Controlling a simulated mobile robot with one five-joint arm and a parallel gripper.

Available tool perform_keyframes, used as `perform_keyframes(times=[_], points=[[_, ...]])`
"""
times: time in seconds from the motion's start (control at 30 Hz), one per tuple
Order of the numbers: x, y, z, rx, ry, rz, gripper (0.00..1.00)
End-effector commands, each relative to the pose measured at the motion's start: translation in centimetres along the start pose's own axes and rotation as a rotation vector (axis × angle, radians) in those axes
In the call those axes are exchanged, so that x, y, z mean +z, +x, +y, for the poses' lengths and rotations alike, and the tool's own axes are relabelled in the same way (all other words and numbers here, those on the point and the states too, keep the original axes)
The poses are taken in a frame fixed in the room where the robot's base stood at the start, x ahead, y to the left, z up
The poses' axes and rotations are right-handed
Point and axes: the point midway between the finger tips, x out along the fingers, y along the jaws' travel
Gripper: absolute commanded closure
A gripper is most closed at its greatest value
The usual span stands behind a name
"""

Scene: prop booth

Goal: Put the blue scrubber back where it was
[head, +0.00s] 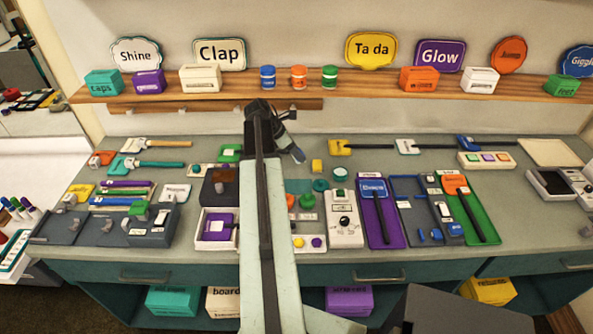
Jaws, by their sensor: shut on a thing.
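My gripper (297,154) shows beyond the end of my raised pale arm, over the back middle of the grey counter (400,170). It points down and is shut on a small, dark bluish thing, taken as the blue scrubber. Its shape is mostly hidden by the fingers and wrist. I cannot tell whether it touches the counter. A separate blue-headed tool (466,142) with a dark handle lies at the back right. My arm hides a strip of the counter's middle.
A wooden shelf (345,86) with boxes and cups runs behind the counter. Yellow (340,147) and white-teal (407,146) tools lie at the back. A purple tray (375,230), a green tray (487,230) and a white dial box (343,220) stand in front. Bare counter shows at right.

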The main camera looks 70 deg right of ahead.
Motion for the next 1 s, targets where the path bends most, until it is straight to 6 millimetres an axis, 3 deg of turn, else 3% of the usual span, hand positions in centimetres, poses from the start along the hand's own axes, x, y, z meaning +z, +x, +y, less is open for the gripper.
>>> perform_keyframes(times=[0.03, 0.23, 0.47, 0.83, 0.87, 0.9, 0.93, 1.0], points=[[-1.0, 1.5, 0.0, 0.0, 0.0, 0.0, 0.83], [-1.1, 1.6, 0.0, 0.0, 0.0, 0.0, 0.83], [-3.1, 4.7, 0.0, 0.0, 0.0, 0.0, 0.83], [-3.2, 4.7, 0.0, 0.001, -0.001, 0.0, 0.83], [-3.1, 4.6, 0.0, 0.001, -0.001, 0.0, 0.45], [-3.1, 4.5, 0.0, 0.001, -0.001, 0.0, 0.33], [-3.1, 4.5, 0.0, 0.001, -0.001, 0.0, 0.28], [-3.1, 4.5, 0.0, 0.001, -0.001, 0.0, 0.28]])
